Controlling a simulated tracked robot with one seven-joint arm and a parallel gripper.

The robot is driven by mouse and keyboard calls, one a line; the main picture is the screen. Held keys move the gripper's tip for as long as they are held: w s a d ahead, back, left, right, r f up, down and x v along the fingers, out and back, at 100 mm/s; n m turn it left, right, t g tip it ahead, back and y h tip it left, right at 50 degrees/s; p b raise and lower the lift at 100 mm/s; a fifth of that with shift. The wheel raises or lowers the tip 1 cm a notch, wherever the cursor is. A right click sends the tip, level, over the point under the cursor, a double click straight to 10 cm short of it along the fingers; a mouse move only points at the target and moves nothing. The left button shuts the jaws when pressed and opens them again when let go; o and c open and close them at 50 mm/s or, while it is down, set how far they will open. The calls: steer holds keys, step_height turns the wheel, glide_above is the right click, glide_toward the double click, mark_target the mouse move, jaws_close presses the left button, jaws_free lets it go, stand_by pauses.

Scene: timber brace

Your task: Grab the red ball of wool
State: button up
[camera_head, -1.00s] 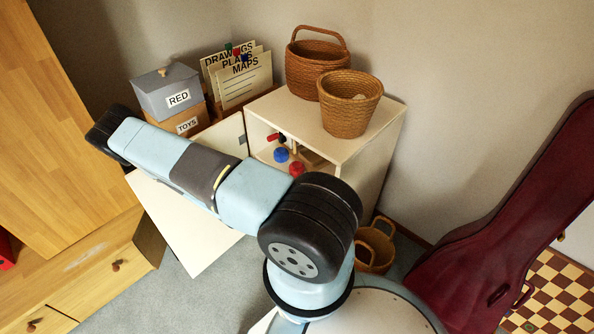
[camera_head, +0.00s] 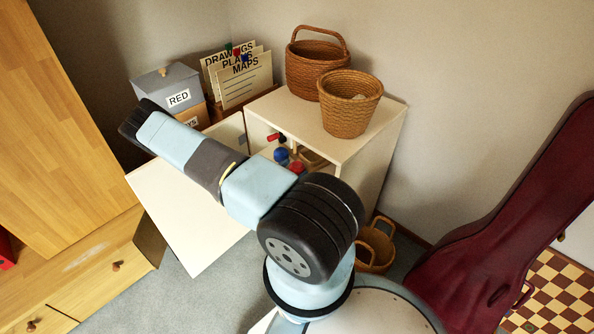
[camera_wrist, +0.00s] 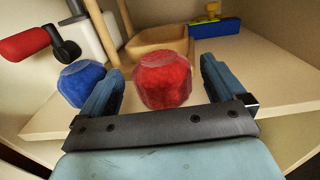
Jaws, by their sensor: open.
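The red ball of wool (camera_wrist: 163,81) sits on a cream shelf (camera_wrist: 250,82) inside the cabinet, straight ahead in the wrist view. My gripper (camera_wrist: 160,88) is open, one finger on each side of the ball's near part, with gaps showing on both sides. I cannot tell how deep the ball is between the fingers. In the head view the red ball (camera_head: 297,167) shows only partly behind my arm, and my gripper is hidden there. A blue ball of wool (camera_wrist: 82,83) rests just left of the left finger.
A red-handled tool (camera_wrist: 25,44) and a wooden tray (camera_wrist: 158,44) are behind the balls. A blue block (camera_wrist: 215,27) lies at the back right. The cabinet (camera_head: 358,143) carries two baskets on top. Its open door (camera_head: 190,215) is below my arm.

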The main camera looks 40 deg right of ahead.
mark_target(300, 165)
steer(key=d, duration=0.4)
steer(key=shift+w, duration=0.1)
steer(key=shift+c, duration=0.5)
steer(key=c, duration=0.9)
steer(key=shift+c, duration=0.2)
steer(key=shift+r, duration=0.1)
